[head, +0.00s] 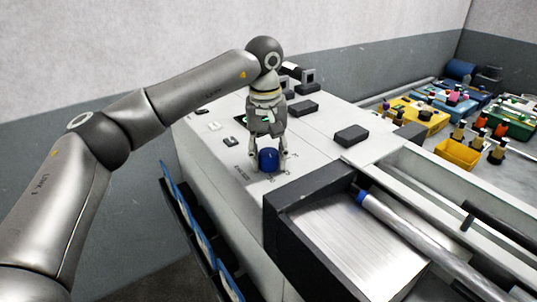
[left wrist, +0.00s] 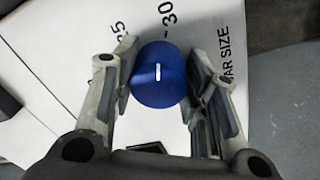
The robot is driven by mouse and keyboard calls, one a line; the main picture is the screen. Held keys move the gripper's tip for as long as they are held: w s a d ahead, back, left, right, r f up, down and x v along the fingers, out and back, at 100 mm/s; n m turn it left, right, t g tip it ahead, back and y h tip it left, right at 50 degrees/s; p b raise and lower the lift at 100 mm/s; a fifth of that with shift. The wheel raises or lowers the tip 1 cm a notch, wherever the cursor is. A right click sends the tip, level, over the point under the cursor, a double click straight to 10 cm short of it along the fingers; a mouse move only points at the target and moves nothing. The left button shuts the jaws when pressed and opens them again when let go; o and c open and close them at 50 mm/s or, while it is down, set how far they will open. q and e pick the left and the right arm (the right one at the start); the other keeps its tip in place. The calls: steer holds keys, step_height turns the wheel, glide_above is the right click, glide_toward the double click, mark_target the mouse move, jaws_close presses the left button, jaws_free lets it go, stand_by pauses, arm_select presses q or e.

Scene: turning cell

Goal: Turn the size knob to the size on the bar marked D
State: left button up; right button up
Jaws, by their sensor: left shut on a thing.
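The blue size knob (head: 268,160) stands on the white top of the machine. In the left wrist view the knob (left wrist: 158,82) has a short white pointer line, which points up the picture, roughly toward the printed 30 (left wrist: 170,13). A partly hidden 25 (left wrist: 121,30) is to its left, and the lettering "AR SIZE" (left wrist: 233,55) is to its right. My left gripper (head: 269,165) points down and is shut on the knob, one finger on each side. It also shows in the left wrist view (left wrist: 160,92). No letter D is readable. My right gripper is not in view.
A metal bar (head: 400,222) with a blue end lies in the channel at right, beside a dark-framed box (head: 285,233). Dark blocks (head: 351,135) stand on the machine top. Yellow bins (head: 458,154) and small parts are at far right.

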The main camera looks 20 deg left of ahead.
mark_target(266, 152)
arm_select(q)
steer(key=shift+r+m, duration=0.2)
steer(key=shift+m, duration=0.6)
steer(key=shift+w, duration=0.1)
steer(key=o, duration=0.8)
steer(key=shift+o, duration=1.2)
steer(key=shift+f, duration=0.1)
step_height(266, 152, up, 12)
steer(key=shift+a, duration=0.3)
steer(key=shift+f, duration=0.1)
